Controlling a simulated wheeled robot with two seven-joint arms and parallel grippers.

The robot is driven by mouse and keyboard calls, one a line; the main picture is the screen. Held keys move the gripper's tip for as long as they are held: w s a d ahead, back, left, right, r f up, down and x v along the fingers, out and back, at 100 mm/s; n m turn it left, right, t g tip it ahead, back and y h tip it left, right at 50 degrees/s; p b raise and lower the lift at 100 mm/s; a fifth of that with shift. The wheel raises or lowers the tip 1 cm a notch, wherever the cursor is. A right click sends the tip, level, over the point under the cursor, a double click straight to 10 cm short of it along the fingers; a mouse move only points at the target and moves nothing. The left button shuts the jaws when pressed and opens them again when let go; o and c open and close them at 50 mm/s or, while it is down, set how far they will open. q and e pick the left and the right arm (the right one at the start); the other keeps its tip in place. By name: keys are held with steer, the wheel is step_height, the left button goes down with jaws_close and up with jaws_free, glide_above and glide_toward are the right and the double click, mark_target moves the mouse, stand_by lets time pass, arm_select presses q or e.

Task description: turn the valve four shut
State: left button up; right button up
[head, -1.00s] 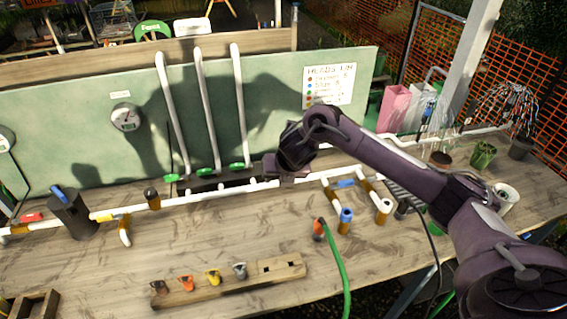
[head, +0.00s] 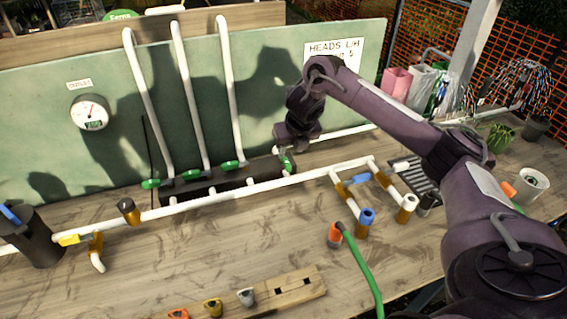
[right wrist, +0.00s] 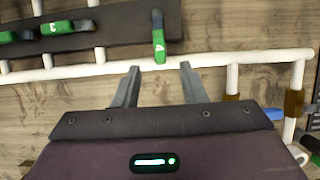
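Valve four appears to be the rightmost green handle (head: 287,164) on the dark manifold (head: 240,181); it also shows in the right wrist view (right wrist: 159,46), standing crosswise to the manifold. The other green handles, one marked 3 (right wrist: 56,28), lie along the manifold. My right gripper (right wrist: 160,70) is open and empty. Its two fingertips sit on either side of the near end of the valve four handle and just short of it, with no visible contact. In the head view the right gripper (head: 292,147) partly hides that handle. My left gripper is not in view.
A white pipe (head: 240,192) runs along the front of the manifold. White risers (head: 187,95) stand behind it against the green board (head: 55,120) with a gauge (head: 90,113).

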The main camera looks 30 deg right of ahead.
mark_target(287, 162)
steer(key=x, duration=0.7)
steer(key=shift+p, duration=0.3)
steer(key=shift+w+f, duration=0.35)
steer(key=shift+f, duration=0.1)
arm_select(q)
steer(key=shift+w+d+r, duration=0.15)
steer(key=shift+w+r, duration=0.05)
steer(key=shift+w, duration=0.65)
arm_select(e)
steer(key=shift+s, duration=0.1)
steer(key=shift+c, duration=0.2)
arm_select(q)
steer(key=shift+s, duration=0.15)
arm_select(e)
jaws_close()
